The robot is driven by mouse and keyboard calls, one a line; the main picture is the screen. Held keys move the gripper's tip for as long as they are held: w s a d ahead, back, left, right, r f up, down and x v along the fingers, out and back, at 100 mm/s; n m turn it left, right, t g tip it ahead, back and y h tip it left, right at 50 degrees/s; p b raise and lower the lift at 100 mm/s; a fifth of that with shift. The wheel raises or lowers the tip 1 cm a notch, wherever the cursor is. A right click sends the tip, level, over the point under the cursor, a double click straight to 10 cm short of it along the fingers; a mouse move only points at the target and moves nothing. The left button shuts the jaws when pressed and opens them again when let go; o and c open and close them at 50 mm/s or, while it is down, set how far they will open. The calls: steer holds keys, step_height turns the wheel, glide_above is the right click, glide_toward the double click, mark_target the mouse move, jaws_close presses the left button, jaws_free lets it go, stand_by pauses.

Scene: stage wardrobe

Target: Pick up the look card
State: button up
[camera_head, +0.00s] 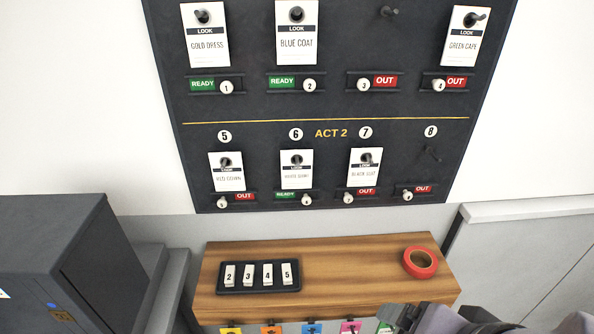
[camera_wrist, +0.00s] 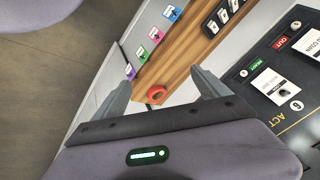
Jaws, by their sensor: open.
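Several white look cards hang on pegs of a dark board (camera_head: 330,105). The upper row has GOLD DRESS (camera_head: 205,45), BLUE COAT (camera_head: 296,45) and GREEN CAPE (camera_head: 462,46). The lower row has one at 5 that seems to read RED GOWN (camera_head: 228,179), one at 6 with small, unclear text (camera_head: 297,178) and BLACK SUIT (camera_head: 363,174). Pegs 3 (camera_head: 389,12) and 8 (camera_head: 432,154) are bare. My gripper (camera_wrist: 161,90) is open and empty, apart from the board. The wrist view shows the card at 6 (camera_wrist: 268,89) right of the fingers.
A wooden ledge (camera_head: 340,255) below the board bears a black tray (camera_head: 259,289) of numbered white tags and a red tape roll (camera_head: 420,262). Coloured tags (camera_head: 271,329) line its front. A dark cabinet (camera_head: 50,250) stands at left. Bare floor (camera_wrist: 50,90) shows in the wrist view.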

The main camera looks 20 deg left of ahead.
steer(key=w+a+n+t+y+b, duration=0.35)
steer(key=w+a, duration=0.25)
steer(key=a, duration=0.3)
steer(key=n+t+p, duration=0.4)
steer(key=t+p, duration=0.2)
steer(key=t, duration=0.2)
glide_toward(297, 162)
steer(key=w+a+f, duration=0.2)
steer(key=w, duration=0.4)
steer(key=p+x, duration=0.2)
steer(key=r+p+x, duration=0.1)
steer(key=p+x, duration=0.1)
steer(key=shift+w, duration=0.4)
steer(key=shift+f, duration=0.1)
steer(key=shift+c, duration=0.4)
